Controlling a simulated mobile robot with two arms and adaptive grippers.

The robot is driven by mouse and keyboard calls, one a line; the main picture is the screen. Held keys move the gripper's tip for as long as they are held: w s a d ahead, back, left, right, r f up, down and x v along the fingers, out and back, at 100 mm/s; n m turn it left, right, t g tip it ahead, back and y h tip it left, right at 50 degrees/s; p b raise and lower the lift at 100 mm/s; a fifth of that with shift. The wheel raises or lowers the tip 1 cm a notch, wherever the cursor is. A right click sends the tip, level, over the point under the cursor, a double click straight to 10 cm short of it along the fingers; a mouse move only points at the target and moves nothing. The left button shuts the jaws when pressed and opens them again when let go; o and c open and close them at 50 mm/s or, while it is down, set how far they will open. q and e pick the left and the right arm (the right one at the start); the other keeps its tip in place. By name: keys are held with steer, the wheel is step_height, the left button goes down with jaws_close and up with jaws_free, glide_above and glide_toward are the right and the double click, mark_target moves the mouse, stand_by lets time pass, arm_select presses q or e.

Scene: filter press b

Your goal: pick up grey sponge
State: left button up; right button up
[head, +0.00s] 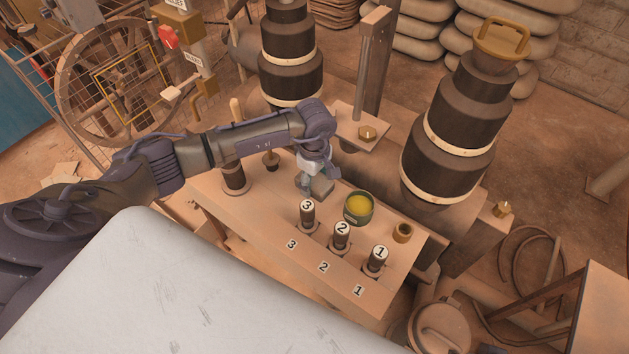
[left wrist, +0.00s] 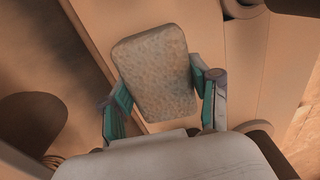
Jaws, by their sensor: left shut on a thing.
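The grey sponge (left wrist: 155,75) is a rounded rectangular block. In the left wrist view it sits between the two fingers of my left gripper (left wrist: 165,105), which is shut on it. In the head view my left gripper (head: 313,186) points down over the bench (head: 262,205), and part of the sponge (head: 322,188) shows at its fingers. I cannot tell whether the sponge touches the bench top. My right gripper is not in view.
Three dark numbered cylinders, 3 (head: 307,213), 2 (head: 341,235) and 1 (head: 377,260), stand along the bench front. A green tin with yellow contents (head: 358,207) and a small brown cup (head: 402,232) are to the right. A tall stepped dark column (head: 455,120) rises behind.

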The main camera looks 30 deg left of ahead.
arm_select(q)
steer(key=shift+r, duration=0.6)
step_height(320, 180, up, 3)
steer(key=shift+w+f+p, duration=0.1)
steer(key=shift+p, duration=0.35)
steer(key=s+d+r+p, duration=0.1)
steer(key=d+r, duration=0.6)
steer(key=d, duration=0.4)
steer(key=shift+d, duration=0.35)
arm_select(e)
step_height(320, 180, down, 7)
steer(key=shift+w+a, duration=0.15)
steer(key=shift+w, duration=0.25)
arm_select(q)
steer(key=shift+s, duration=0.1)
